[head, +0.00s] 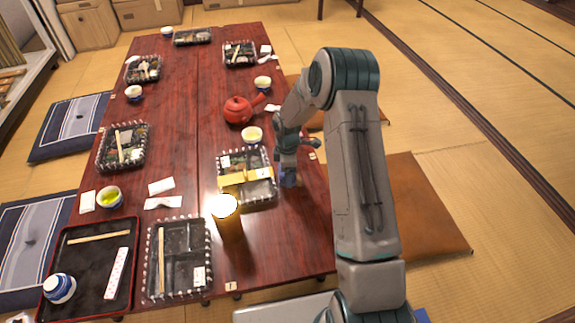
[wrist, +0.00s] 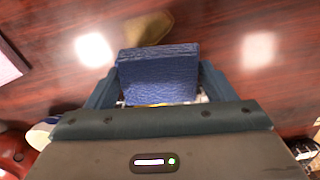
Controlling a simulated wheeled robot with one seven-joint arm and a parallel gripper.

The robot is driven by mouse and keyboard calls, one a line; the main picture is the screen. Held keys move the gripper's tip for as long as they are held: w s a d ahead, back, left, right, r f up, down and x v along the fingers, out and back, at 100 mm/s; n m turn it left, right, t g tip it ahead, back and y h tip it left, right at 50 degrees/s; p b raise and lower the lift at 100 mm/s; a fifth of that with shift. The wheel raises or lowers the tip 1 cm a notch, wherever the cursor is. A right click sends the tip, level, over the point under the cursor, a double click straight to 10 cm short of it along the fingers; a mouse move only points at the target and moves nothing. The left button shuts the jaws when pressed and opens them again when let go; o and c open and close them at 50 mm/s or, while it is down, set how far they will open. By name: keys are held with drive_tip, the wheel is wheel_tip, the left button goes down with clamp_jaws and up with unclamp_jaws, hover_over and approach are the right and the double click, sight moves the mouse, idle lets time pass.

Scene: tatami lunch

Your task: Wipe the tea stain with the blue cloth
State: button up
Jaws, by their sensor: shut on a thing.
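The blue cloth (wrist: 158,75) is a folded block held between the two fingers of my gripper (wrist: 158,88) in the wrist view. The tea stain (wrist: 148,26) is a brownish-olive patch on the red-brown table, just beyond the cloth's far edge in the picture. Part of the stain may be hidden behind the cloth. In the head view my gripper (head: 289,172) points down near the table's right edge, beside a lunch box with a yellow band (head: 233,180). The stain is not discernible there. Whether the cloth touches the table is unclear.
A red teapot (head: 238,110) and a tea cup (head: 252,135) stand behind and left of my gripper. A brown cup (head: 228,222) stands nearer the front. Several lunch boxes and a black tray (head: 88,290) fill the left and front. Bare table (head: 295,240) lies front right.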

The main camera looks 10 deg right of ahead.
sight(312, 178)
wheel_tip(312, 178, down, 4)
drive_tip(key=shift+r+b, duration=0.1)
drive_tip(key=shift+b, duration=1)
drive_tip(key=shift+d+r, duration=0.2)
drive_tip(key=shift+d, duration=0.1)
drive_tip(key=shift+c, duration=0.4)
drive_tip(key=shift+d+f, duration=0.25)
drive_tip(key=shift+d, duration=0.95)
drive_tip(key=shift+w+d, duration=0.1)
drive_tip(key=shift+d, duration=2.9)
drive_tip(key=shift+a, duration=0.15)
drive_tip(key=shift+a+b, duration=0.65)
drive_tip(key=shift+a, duration=3.65)
drive_tip(key=shift+a+f, duration=0.15)
drive_tip(key=shift+a, duration=0.05)
drive_tip(key=d, duration=0.3)
drive_tip(key=shift+w, duration=0.3)
drive_tip(key=shift+d+p, duration=0.65)
drive_tip(key=shift+d, duration=2.5)
drive_tip(key=shift+a, duration=4.45)
drive_tip(key=shift+a+r+p, duration=0.15)
drive_tip(key=shift+r+p, duration=0.35)
wheel_tip(312, 178, up, 2)
drive_tip(key=shift+p, duration=0.3)
drive_tip(key=shift+r+p, duration=2)
drive_tip(key=shift+r, duration=0.7)
